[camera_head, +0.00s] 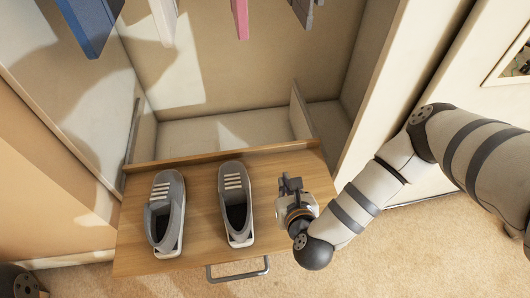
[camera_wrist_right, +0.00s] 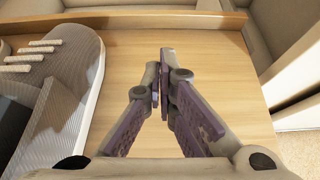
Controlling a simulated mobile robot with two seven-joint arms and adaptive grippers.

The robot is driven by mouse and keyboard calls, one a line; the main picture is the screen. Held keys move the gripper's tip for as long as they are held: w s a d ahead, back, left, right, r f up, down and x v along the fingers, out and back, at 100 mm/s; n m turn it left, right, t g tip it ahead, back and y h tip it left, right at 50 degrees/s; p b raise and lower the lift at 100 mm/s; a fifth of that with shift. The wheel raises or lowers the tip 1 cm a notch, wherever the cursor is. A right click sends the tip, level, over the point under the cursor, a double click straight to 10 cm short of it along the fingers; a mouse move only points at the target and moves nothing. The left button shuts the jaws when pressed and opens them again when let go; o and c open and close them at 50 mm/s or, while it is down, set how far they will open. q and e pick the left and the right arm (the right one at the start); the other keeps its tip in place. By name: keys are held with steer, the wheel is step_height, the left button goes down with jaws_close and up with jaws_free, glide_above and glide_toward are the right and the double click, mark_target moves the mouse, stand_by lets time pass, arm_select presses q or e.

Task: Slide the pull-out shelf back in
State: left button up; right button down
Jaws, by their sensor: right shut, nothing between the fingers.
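The pull-out shelf (camera_head: 204,215) is a light wooden board standing out from the wardrobe, with a raised rear strip and a grey bar handle (camera_head: 238,273) at its front edge. A pair of grey shoes, one left (camera_head: 163,190) and one right (camera_head: 233,168), stands on it. My right gripper (camera_head: 289,181) is over the right part of the shelf, to the right of the shoes, fingers pointing towards the wardrobe. In the right wrist view the fingertips (camera_wrist_right: 163,80) are together and empty above the wood (camera_wrist_right: 228,65). I cannot tell whether they touch it. My left gripper is out of view.
The wardrobe interior (camera_head: 220,132) behind the shelf is open, with a short upright panel (camera_head: 302,112) at right. Clothes hang above, including a blue garment (camera_head: 88,22). Carpet (camera_head: 430,250) lies in front and at right. A shoe (camera_wrist_right: 75,80) is close to the gripper's left.

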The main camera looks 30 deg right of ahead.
steer(key=shift+w+d+f, duration=0.15)
steer(key=shift+w+f, duration=0.05)
steer(key=shift+w, duration=0.2)
steer(key=b, duration=0.3)
glide_toward(272, 151)
steer(key=f, duration=0.2)
steer(key=shift+s+d+f, duration=0.2)
steer(key=shift+f, duration=0.2)
steer(key=w, duration=0.2)
steer(key=w+d+b, duration=0.1)
steer(key=w, duration=0.1)
steer(key=shift+f, duration=0.2)
steer(key=shift+w+d, duration=0.1)
steer(key=shift+w, duration=0.25)
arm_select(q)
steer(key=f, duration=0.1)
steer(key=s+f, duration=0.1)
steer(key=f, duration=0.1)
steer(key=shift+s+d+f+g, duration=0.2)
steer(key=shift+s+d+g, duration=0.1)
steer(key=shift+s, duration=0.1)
arm_select(e)
steer(key=shift+w+r, duration=0.1)
steer(key=shift+w, duration=0.1)
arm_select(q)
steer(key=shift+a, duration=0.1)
arm_select(e)
steer(key=shift+w+d, duration=0.1)
